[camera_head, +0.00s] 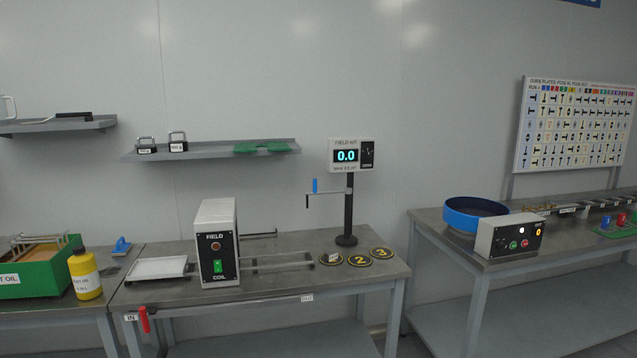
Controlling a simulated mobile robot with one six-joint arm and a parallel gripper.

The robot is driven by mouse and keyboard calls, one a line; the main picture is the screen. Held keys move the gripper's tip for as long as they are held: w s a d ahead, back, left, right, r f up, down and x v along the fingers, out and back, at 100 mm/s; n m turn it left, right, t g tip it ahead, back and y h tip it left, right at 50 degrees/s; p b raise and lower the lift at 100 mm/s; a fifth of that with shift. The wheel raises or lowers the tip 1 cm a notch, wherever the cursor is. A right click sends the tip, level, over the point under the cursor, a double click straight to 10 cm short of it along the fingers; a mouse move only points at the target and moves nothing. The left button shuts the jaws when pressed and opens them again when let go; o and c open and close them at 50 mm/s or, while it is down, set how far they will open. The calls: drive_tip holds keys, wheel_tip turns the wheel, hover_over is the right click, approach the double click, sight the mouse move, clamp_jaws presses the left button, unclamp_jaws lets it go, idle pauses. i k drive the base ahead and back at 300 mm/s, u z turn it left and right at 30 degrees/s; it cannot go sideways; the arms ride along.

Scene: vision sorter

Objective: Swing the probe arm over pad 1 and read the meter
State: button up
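The field meter (345,155) is a white box with a dark display reading 0.0 in blue, on top of a black post (348,213). The probe arm (329,193) reaches left from the post, with a blue handle (315,185) and a short black tip (307,201) hanging at its end. The tip appears left of pad 1 (323,261), with bench below it. Pad 1 is a dark disc with a small pale object on it that partly hides its number. Pad 2 (359,265) and pad 3 (381,257) lie to its right. My gripper is not in view.
A white field coil box (218,245) with a green switch stands on the same bench (275,285), between a white tray (157,268) and rails. A red handle (145,318) hangs at the front left edge. The right bench holds a blue bowl (475,225) and control box (510,236).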

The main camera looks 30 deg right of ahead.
sight(327, 193)
drive_tip(key=i, duration=0.85)
drive_tip(key=u, duration=0.05)
